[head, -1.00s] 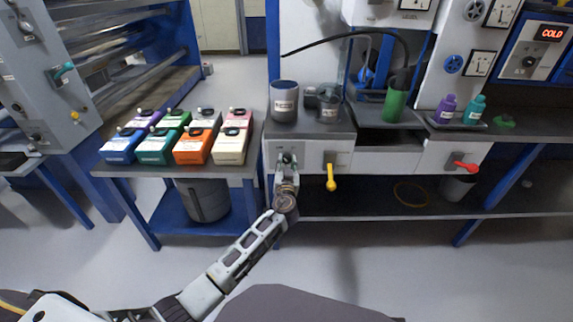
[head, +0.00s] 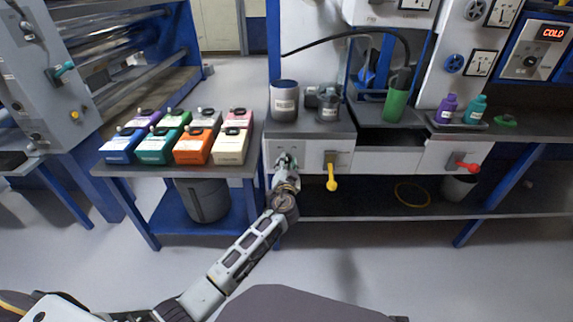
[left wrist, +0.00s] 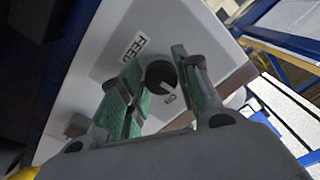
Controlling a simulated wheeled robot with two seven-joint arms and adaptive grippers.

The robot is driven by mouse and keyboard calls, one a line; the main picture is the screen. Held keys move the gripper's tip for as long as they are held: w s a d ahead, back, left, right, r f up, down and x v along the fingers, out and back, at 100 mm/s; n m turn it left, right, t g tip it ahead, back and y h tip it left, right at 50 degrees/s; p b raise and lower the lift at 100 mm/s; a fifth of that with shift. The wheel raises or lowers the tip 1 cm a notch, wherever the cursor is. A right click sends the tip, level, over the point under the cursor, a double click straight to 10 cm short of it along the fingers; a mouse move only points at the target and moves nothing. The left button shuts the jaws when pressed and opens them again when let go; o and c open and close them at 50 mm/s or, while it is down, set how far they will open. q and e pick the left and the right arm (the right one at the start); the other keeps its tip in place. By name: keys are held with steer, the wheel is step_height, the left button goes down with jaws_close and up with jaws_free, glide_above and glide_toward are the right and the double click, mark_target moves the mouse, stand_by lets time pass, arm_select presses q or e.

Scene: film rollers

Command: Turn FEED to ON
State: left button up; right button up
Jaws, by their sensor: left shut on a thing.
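The FEED knob (left wrist: 160,75) is a dark round knob on a pale panel in the left wrist view. A FEED label (left wrist: 138,45) is beside it, and a small ON mark (left wrist: 168,99) is close to its rim. My left gripper (left wrist: 161,86) has its green-padded fingers on both sides of the knob and is shut on it. In the head view my left gripper (head: 287,163) is against the left end of the bench's white front panel (head: 309,152), hiding the knob there. I cannot tell the knob's pointer direction for sure. My right gripper is out of view.
A yellow lever (head: 332,177) hangs just right of my left gripper, and a red lever (head: 467,167) is farther right. Grey containers (head: 284,103) stand on the bench above. Coloured boxes (head: 192,147) sit on the table to the left.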

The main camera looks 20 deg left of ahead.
arm_select(q)
steer(key=shift+m, duration=0.7)
steer(key=m, duration=0.3)
steer(key=shift+r+p, duration=0.15)
steer(key=shift+p, duration=0.25)
steer(key=shift+m+p, duration=0.35)
steer(key=shift+m, duration=0.75)
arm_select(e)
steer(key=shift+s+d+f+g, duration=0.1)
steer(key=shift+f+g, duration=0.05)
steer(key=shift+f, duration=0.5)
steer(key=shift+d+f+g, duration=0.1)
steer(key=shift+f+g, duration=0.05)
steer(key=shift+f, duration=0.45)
arm_select(q)
steer(key=shift+m, duration=0.4)
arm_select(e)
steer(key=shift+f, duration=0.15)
arm_select(q)
steer(key=o, duration=0.9)
steer(key=shift+o, duration=0.5)
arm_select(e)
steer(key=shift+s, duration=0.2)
